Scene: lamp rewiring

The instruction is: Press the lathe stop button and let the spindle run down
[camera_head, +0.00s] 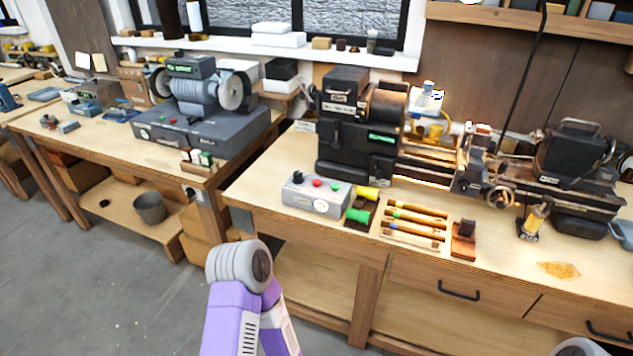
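The lathe (346,140) stands on the wooden bench, with its dark headstock at the left and its bed running right. A brownish round part (387,104) shows at the spindle end of the headstock; one still does not show whether it turns. A grey control box (306,197) sits on the bench in front of the headstock. Nothing touches the box. Neither gripper shows; only purple and grey links of my arms are in view.
Yellow and green spools (358,216), wooden-handled tools (414,222) and a small dark block on wood (464,240) lie right of the box. An oil can (535,220) stands further right. A bench grinder (200,110) occupies the left bench. A gap separates the benches.

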